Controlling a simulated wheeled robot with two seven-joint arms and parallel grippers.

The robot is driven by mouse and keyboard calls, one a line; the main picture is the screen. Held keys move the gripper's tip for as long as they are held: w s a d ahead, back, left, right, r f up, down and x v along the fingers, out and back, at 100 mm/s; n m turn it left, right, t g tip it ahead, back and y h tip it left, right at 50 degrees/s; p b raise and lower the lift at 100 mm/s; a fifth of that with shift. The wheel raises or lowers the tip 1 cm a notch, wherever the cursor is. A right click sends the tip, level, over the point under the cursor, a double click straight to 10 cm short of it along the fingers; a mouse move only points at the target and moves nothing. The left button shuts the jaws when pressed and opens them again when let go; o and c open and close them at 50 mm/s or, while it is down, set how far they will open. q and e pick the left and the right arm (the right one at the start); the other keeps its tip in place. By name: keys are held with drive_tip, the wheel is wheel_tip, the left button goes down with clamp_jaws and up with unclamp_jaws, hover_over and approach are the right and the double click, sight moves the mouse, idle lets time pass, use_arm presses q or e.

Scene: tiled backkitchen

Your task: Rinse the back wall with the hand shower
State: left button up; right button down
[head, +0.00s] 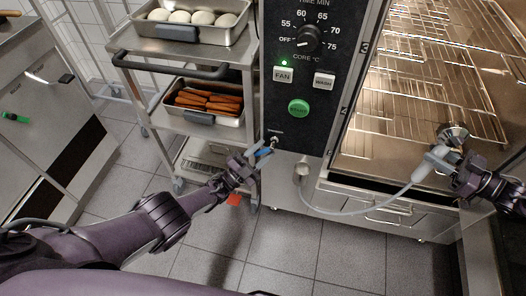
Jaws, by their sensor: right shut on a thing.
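The hand shower (436,162) has a grey-white handle and a round metal head, and it is at the right in front of the open oven chamber. My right gripper (455,172) is shut on its handle. The shower head points up toward the chamber. Its grey hose (345,213) sags from a fitting below the control panel. My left gripper (260,154) is at a small blue lever (264,152) at the panel's lower left; whether its fingers grip it is unclear. The oven's back wall is mostly hidden behind wire racks, and I see no clear water spray.
The control panel (309,105) has a dial, FAN and WASH buttons and a green button. A steel trolley (182,58) on the left holds a pan of white round items and a pan (178,114) of orange-brown sticks. Several wire racks (400,85) fill the chamber. The tiled floor in front is clear.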

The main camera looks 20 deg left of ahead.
use_arm(q)
drive_tip(key=v, duration=0.7)
drive_tip(key=shift+s+a+f, duration=0.1)
drive_tip(key=shift+s+a, duration=0.05)
